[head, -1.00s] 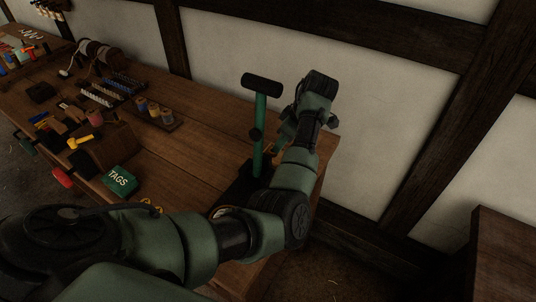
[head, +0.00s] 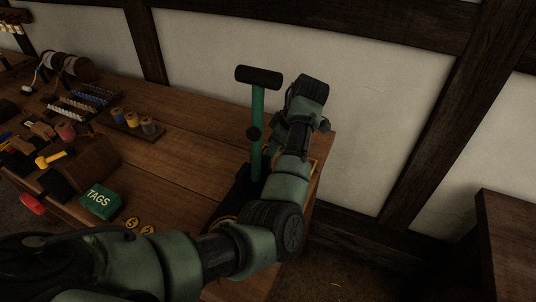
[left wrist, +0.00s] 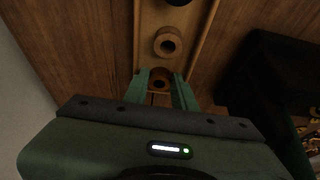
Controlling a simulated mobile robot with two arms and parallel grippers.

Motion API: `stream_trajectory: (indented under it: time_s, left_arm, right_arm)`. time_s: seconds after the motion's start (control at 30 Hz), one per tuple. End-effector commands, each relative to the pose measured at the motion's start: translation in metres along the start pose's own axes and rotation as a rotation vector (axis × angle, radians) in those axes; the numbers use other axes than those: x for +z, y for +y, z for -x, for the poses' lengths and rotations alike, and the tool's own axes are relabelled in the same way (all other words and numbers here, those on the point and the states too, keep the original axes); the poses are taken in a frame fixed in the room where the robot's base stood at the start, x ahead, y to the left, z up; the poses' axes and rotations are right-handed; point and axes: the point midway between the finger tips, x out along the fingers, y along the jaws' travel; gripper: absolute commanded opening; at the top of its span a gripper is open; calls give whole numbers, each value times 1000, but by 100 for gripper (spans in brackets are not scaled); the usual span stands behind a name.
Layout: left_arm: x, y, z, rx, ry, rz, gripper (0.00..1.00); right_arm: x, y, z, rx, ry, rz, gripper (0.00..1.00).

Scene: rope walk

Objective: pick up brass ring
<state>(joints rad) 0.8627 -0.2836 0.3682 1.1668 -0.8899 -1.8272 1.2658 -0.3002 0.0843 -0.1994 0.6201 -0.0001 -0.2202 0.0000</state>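In the left wrist view, a narrow wooden tray (left wrist: 206,34) holds a row of ring-shaped pieces. A yellowish-brown ring (left wrist: 159,84), which looks like the brass ring, lies at the near end of the row. My left gripper (left wrist: 160,75) is open, with one green finger on each side of this ring. I cannot tell whether the fingers touch it. A brown ring (left wrist: 168,42) lies just beyond the fingertips, and a dark piece (left wrist: 178,2) is cut off at the top edge. In the head view, my left arm hides the fingertips and most of the tray. My right gripper is not visible.
A green post with a black crossbar (head: 257,125) stands on the bench close to my left arm. A green TAGS box (head: 100,201), yellow discs (head: 133,224) and a spool rack (head: 139,128) lie to the left. The bench middle (head: 190,150) is clear. A wall stands behind.

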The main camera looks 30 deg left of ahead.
Motion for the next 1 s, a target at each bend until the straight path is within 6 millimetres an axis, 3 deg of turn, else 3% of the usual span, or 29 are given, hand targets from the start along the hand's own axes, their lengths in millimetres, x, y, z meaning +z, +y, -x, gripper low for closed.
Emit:
stream_trajectory:
  time_s: [0.27,0.47,0.67,0.8,1.0]
  left_arm:
    - [-1,0,0,-1,0,0,0]
    - [-5,1,11,1,1,1,0]
    - [-19,1,44,5,1,3,0]
    - [-34,1,79,5,1,5,0]
    - [-52,1,128,4,-3,1,0]
  right_arm:
    - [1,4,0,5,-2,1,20]
    - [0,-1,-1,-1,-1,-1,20]
    - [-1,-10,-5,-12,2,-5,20]
    - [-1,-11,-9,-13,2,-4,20]
    - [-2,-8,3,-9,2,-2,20]
